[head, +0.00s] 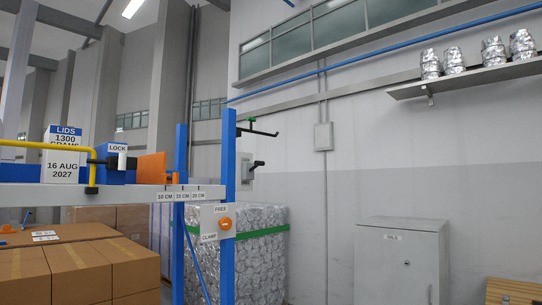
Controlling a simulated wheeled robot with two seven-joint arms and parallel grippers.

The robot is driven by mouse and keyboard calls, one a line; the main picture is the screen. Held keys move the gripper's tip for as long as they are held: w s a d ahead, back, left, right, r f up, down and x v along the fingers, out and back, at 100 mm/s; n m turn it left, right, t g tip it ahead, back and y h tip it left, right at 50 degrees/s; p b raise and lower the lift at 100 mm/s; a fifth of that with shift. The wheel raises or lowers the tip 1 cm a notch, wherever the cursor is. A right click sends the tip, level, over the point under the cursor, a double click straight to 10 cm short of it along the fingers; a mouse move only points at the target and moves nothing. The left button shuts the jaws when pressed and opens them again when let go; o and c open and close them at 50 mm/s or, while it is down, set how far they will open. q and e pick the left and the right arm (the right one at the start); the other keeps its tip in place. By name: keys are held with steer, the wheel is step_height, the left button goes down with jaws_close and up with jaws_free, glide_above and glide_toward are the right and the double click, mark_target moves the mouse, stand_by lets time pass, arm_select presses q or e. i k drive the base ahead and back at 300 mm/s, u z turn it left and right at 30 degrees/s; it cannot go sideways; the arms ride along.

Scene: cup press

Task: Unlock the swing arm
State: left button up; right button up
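A blue-framed press stand with a grey crossbar (130,194) fills the left of the head view. On it a blue block (111,178) carries a LOCK label (117,147) and a short white and black cylinder (122,162). An orange plate (152,168) stands beside it. A plate marked FREE above and CLAMP below holds an orange knob (225,224). Neither gripper is in view.
A yellow bent tube (60,145) and a white box (62,166) dated 16 AUG 2027 are at the left. Cardboard boxes (75,275) stand below. A crate of silvery cups (260,255), a grey cabinet (400,262) and a wall shelf (465,78) are further right.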

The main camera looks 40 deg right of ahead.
mark_target(256, 164)
steer(key=z, duration=1.65)
steer(key=k, duration=0.3)
steer(key=u, duration=0.25)
